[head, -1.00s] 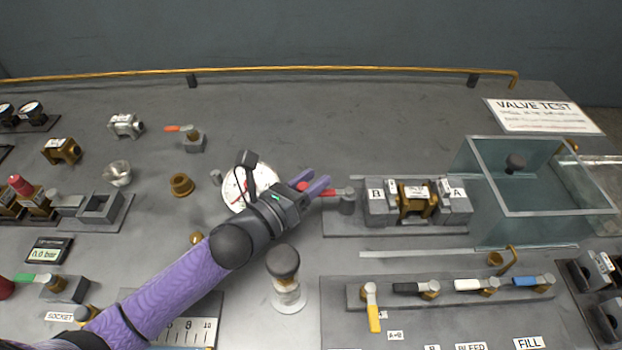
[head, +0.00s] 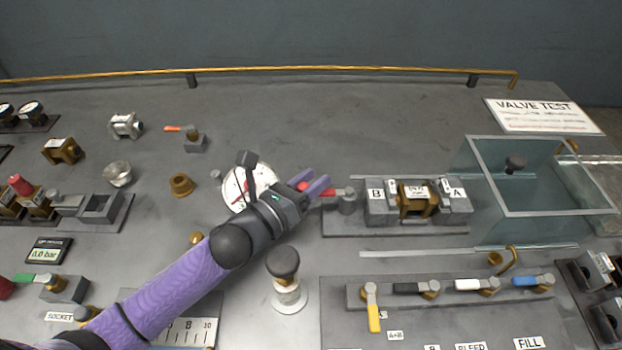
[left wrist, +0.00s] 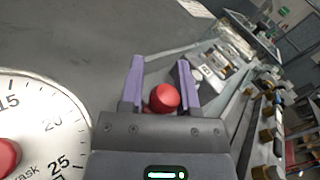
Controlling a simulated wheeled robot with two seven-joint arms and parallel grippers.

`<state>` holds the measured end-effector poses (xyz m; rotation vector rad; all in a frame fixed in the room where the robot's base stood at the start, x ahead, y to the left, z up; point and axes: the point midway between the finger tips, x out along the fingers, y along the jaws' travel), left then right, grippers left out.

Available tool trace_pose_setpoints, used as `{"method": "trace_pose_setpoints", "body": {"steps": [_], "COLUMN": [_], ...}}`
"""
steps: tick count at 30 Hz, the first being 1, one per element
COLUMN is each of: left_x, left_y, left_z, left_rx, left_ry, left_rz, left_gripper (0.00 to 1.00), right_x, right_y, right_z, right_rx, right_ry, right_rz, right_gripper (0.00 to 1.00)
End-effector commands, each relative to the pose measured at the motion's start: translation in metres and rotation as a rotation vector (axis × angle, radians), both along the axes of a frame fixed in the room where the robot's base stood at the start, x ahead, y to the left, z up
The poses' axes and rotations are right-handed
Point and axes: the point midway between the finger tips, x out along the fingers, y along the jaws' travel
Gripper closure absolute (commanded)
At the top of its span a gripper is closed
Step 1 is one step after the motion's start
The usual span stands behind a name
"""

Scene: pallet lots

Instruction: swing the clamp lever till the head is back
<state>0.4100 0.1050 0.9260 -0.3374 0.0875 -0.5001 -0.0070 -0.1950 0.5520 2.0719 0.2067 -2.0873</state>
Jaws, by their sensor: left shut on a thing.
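The clamp lever (head: 328,192) has a red handle and sticks out to the left from its grey pivot post (head: 347,201), at the left end of the clamp base (head: 395,229). My left gripper (head: 318,186) is shut on the red end of the lever. In the left wrist view the red knob (left wrist: 164,98) sits between the two purple fingers (left wrist: 160,85). The clamp holds a brass valve body (head: 418,205) between the blocks marked B (head: 377,205) and A (head: 455,205). I cannot tell whether there is a gap at the clamp head.
A round dial gauge (head: 236,189) lies just behind my left wrist. A dark-topped plunger (head: 284,264) stands in front of it. A row of coloured valve levers (head: 458,288) is at front right, and a glass tank (head: 540,213) stands to the right. The table behind the clamp is clear.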

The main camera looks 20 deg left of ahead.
Motion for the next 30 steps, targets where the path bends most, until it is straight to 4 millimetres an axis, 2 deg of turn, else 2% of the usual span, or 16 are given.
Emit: {"method": "trace_pose_setpoints", "body": {"steps": [7,15,22,23,26,30], "left_x": [-0.001,-0.0085,-0.0082,-0.0082,-0.0082,-0.0082], "left_y": [-0.0022,-0.0027,-0.0025,-0.0025,-0.0022,-0.0019], "left_z": [0.0018,0.0021,0.0017,0.0018,0.0014,0.0009], "left_rx": [-0.008,-0.008,-0.005,-0.005,-0.004,-0.002], "left_ry": [-0.002,-0.002,-0.003,-0.003,-0.003,-0.001], "left_rz": [0.008,0.13,0.129,0.129,0.13,0.13], "left_gripper": [1.0,1.0,1.0,0.53,0.32,0.32], "right_x": [-0.0001,0.002,0.0047,0.0048,0.0049,0.005], "right_y": [-0.0005,-0.0002,0.001,0.0013,0.0024,0.0029], "right_z": [0.001,0.0057,0.0052,0.0051,0.0051,0.0051], "right_rx": [-0.001,0.0,0.002,0.003,0.005,0.006], "right_ry": [0.001,-0.004,-0.01,-0.011,-0.011,-0.011], "right_rz": [-0.001,-0.001,-0.001,-0.001,-0.001,-0.001], "right_gripper": [0.22,0.22,0.22,0.22,0.22,0.22]}}
